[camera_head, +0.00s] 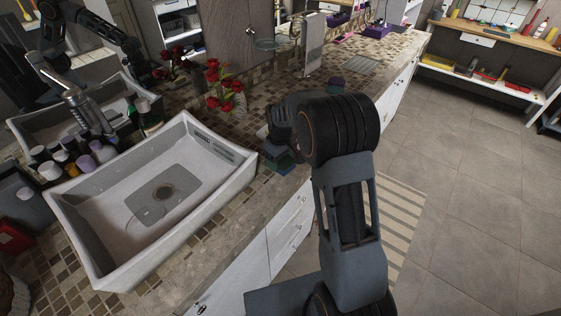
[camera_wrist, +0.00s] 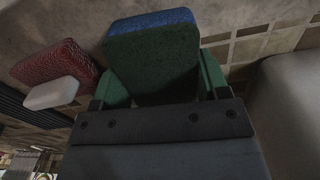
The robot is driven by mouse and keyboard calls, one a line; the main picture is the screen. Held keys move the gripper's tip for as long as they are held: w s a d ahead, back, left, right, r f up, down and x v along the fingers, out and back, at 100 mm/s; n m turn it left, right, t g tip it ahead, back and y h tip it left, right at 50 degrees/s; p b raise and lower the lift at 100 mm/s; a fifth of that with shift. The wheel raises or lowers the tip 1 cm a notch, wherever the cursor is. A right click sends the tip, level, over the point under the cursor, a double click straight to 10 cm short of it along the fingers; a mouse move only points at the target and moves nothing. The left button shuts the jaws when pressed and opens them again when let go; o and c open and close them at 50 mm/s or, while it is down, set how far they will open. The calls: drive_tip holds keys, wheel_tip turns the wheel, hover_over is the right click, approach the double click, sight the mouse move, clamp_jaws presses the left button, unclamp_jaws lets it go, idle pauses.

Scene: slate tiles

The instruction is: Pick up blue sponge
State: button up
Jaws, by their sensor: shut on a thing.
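The blue sponge (camera_wrist: 155,18) shows in the wrist view as a block with a blue top and a dark green broad face. My gripper (camera_wrist: 160,82) is shut on it, with one finger at each side. In the head view the gripper (camera_head: 277,152) is at the counter's front edge, right of the sink, and a small blue-green part of the sponge (camera_head: 285,168) shows below it. My arm hides much of this spot. I cannot tell whether the sponge touches the counter.
A red sponge-like block (camera_wrist: 55,62) and a white bar (camera_wrist: 52,93) lie beside the held sponge. The white sink (camera_head: 95,210) is to the left. Red roses (camera_head: 222,85) stand behind on the tiled counter (camera_head: 270,95). Floor at right is open.

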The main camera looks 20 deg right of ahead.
drive_tip(key=shift+c, duration=0.8)
drive_tip(key=shift+r, duration=0.1)
wheel_tip(320, 180, up, 10)
drive_tip(key=shift+f, duration=0.1)
